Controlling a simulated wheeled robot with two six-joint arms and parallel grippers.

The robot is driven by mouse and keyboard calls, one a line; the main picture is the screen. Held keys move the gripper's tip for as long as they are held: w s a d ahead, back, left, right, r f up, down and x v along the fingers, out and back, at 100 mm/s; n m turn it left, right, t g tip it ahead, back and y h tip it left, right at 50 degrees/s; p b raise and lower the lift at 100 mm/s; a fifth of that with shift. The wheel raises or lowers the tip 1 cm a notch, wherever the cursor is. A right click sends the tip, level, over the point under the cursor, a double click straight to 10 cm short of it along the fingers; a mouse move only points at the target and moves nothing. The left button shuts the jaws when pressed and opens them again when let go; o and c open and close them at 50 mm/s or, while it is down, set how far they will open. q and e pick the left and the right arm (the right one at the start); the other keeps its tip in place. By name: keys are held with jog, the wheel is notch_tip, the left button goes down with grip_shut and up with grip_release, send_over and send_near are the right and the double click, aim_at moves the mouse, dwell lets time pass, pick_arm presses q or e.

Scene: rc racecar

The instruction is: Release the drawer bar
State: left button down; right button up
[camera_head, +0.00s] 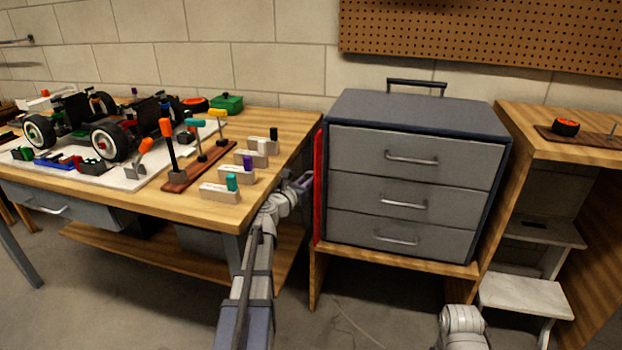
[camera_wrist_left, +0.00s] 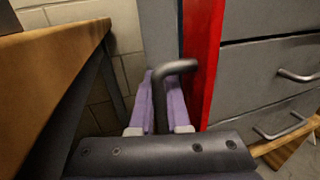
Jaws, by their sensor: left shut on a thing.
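The drawer bar (camera_head: 318,190) is a tall red strip along the left side of the grey drawer cabinet (camera_head: 410,112). It also shows as a red upright strip in the left wrist view (camera_wrist_left: 204,60). A dark bent handle (camera_wrist_left: 178,66) sits beside the red strip in that view. In the head view my left gripper (camera_head: 303,182) is at the cabinet's left side. All three cabinet drawers look shut. My right gripper is out of view.
A wooden workbench (camera_head: 277,123) with a racecar chassis (camera_head: 105,125), tools and labelled blocks stands left, close to my left arm. A narrow gap separates it from the cabinet. A wooden side table (camera_head: 560,145) and a white step stool (camera_head: 525,293) are right.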

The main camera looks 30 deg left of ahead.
pick_arm(q)
jog(key=c, duration=1.2)
grip_release()
jog(key=shift+o, duration=0.2)
